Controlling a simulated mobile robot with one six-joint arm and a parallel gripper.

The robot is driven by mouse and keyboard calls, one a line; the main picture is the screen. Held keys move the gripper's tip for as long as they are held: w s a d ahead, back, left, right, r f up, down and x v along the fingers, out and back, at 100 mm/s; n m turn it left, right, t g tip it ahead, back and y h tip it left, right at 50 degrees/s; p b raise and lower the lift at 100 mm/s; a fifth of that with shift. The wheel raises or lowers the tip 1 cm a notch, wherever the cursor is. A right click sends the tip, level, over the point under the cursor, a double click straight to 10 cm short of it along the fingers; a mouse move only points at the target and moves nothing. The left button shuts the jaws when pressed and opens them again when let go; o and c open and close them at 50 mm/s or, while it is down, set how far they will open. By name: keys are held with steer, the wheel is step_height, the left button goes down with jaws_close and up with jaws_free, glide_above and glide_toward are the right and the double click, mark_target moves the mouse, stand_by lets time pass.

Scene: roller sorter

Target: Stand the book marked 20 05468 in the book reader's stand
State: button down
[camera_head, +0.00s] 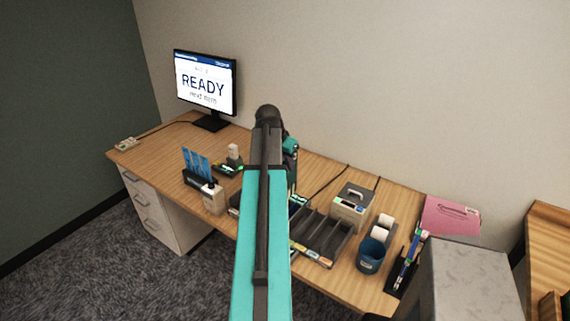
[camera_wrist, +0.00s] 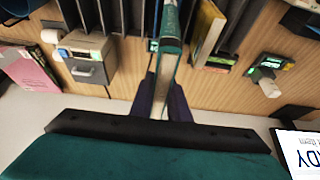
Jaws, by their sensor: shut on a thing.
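My gripper (camera_wrist: 162,108) is shut on a thin book (camera_wrist: 171,48), seen edge-on in the wrist view with a teal edge and a pale side. Its marking cannot be read. The book is held above the desk, between a dark slotted rack and a small device. In the head view my arm hides most of the gripper and book. The small dark device with green lights (camera_head: 229,168) stands on the desk left of my arm; it also shows in the wrist view (camera_wrist: 268,68). I cannot tell whether it is the reader's stand.
A dark slotted rack (camera_head: 323,235) lies right of my arm; a yellow book (camera_wrist: 208,32) stands beside the held book.

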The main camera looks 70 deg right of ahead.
steer(key=shift+w+f, duration=0.1)
steer(key=shift+f+b, duration=2.5)
steer(key=shift+f, duration=2)
steer(key=shift+f+b, duration=0.35)
steer(key=shift+f, duration=0.25)
steer(key=c, duration=1.6)
jaws_free()
steer(key=shift+a+r, duration=0.1)
steer(key=shift+r, duration=0.05)
steer(key=shift+b+v, duration=1.5)
steer(key=shift+v, duration=5.3)
steer(key=shift+w, duration=0.1)
